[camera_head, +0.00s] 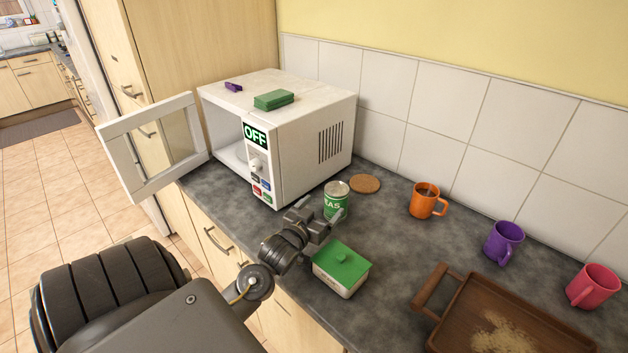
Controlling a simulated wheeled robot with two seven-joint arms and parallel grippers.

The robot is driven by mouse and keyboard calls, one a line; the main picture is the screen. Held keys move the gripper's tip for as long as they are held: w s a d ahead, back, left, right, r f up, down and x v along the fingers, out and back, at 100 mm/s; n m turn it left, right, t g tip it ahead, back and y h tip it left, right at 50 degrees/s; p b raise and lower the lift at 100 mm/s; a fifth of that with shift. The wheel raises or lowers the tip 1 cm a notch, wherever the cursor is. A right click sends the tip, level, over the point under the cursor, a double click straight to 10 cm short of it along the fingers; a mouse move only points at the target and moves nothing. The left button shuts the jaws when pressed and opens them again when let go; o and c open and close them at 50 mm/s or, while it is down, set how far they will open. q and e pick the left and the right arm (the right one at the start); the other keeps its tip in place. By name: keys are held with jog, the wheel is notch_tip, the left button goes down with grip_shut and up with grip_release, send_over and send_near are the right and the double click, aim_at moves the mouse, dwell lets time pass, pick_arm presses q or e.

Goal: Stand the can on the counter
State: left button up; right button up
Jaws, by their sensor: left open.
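The green can (337,203) with a silver top and white lettering stands upright on the grey counter (390,235), just right of the microwave's front corner. My left gripper (321,209) is open right at the can, on its near left side. One finger shows left of the can and the other in front of its lower right part. The lower part of the can is partly hidden by the gripper, and I cannot tell whether the fingers touch it. My right gripper is not in view.
A white microwave (295,140) has its door (155,150) open. A green-lidded box (341,270) stands close to my left gripper. A round cork coaster (365,184) lies behind the can. An orange mug (425,203), other mugs and a wooden tray (432,287) are to the right.

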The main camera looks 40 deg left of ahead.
pick_arm(q)
jog(key=shift+b+v, duration=0.3)
jog(key=shift+v, duration=1.75)
jog(key=shift+d, duration=0.1)
